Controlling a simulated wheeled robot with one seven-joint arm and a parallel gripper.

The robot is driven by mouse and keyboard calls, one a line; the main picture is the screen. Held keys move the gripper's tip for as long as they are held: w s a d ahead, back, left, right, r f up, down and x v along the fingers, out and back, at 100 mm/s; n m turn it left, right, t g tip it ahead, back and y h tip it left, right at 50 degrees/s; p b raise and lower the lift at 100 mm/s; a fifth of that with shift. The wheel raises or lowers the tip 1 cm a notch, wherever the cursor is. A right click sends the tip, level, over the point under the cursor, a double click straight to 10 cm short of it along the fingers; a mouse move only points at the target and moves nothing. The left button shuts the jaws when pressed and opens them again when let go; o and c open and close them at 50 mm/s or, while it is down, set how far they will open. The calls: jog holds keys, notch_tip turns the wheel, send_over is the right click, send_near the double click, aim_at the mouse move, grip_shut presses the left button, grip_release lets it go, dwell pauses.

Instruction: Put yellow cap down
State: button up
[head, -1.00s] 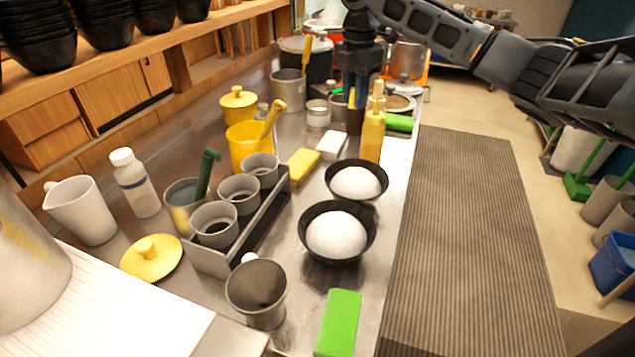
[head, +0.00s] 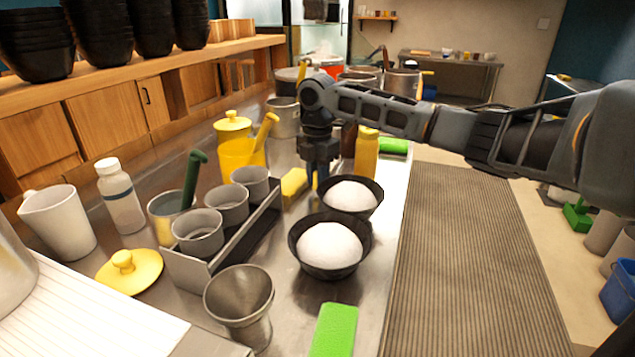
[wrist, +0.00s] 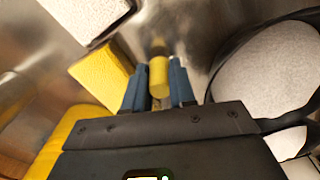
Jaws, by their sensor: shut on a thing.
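The yellow cap (wrist: 159,77) is a small yellow cylinder held between the two blue fingertips of my gripper (wrist: 159,88) in the wrist view. Bare metal counter shows beyond it; I cannot tell whether the cap touches the counter. In the head view my gripper (head: 317,185) points down over the counter, between the yellow sponge (head: 294,184) and the black bowls, and the cap is hidden. The yellow bottle (head: 367,154) stands behind the far bowl, with no narrow tip showing on top.
Two black bowls, near (head: 298,254) and far (head: 376,205), hold white mounds right of my gripper. A rack (head: 190,273) of grey cups stands left. A yellow lid (head: 128,274) and green sponge (head: 333,332) lie nearer. The yellow sponge (wrist: 101,75) is close left of my fingers.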

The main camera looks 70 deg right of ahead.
jog(key=shift+f, duration=0.75)
jog(key=shift+f, duration=0.1)
jog(key=o, duration=0.5)
notch_tip(320, 180, up, 12)
jog(key=shift+r, duration=0.1)
dwell(0.4)
